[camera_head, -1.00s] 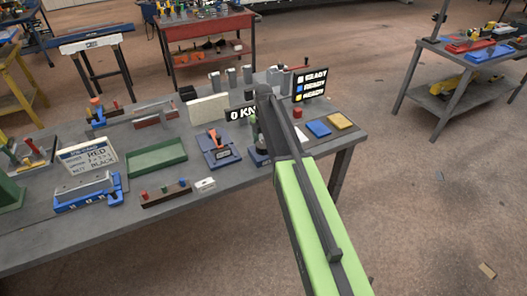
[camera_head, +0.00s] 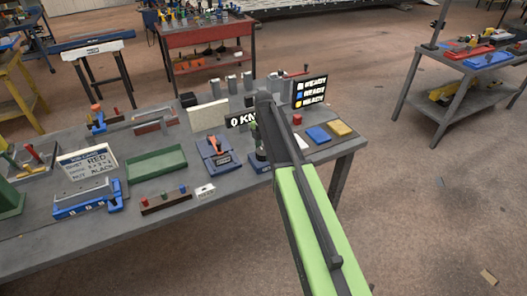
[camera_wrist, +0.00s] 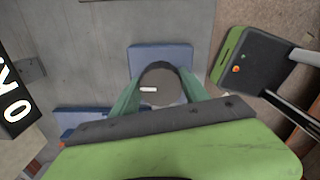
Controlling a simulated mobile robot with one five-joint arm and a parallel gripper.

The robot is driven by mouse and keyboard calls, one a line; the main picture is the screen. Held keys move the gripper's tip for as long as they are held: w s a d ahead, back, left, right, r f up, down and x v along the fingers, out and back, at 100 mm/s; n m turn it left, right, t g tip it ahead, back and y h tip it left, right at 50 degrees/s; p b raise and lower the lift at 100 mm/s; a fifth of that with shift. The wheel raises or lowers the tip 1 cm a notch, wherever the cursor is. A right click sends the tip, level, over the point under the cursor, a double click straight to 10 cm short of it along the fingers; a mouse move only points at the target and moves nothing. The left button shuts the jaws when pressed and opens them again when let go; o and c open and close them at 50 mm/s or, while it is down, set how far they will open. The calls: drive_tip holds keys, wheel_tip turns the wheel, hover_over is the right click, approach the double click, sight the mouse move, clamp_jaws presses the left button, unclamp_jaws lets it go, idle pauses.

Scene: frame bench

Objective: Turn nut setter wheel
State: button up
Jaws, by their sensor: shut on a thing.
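The nut setter wheel is a dark round knob (camera_wrist: 158,76) with a short white mark on its top, seen from above in the wrist view. It stands over a blue base (camera_wrist: 160,55). My gripper (camera_wrist: 160,94) has its two green fingers on either side of the wheel, shut on it. In the head view my arm covers most of the wheel, and only part of the blue base (camera_head: 258,162) shows beside it.
A black sign reading "0 KN" (camera_head: 240,118) stands just left of my gripper. A blue fixture with an orange handle (camera_head: 216,151) is near on the left.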

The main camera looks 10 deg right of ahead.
drive_tip(key=m, duration=0.5)
drive_tip(key=shift+s, duration=0.1)
drive_tip(key=m, duration=0.6)
drive_tip(key=shift+s, duration=0.1)
drive_tip(key=m, duration=0.5)
drive_tip(key=shift+s, duration=0.1)
drive_tip(key=m, duration=0.5)
drive_tip(key=shift+a, duration=0.1)
drive_tip(key=m, duration=0.4)
drive_tip(key=shift+s+a, duration=0.1)
drive_tip(key=m, duration=0.5)
drive_tip(key=shift+a+m, duration=0.1)
drive_tip(key=shift+m, duration=0.3)
drive_tip(key=m, duration=0.5)
drive_tip(key=shift+a, duration=0.1)
drive_tip(key=shift+w+m, duration=0.2)
drive_tip(key=shift+m, duration=2.5)
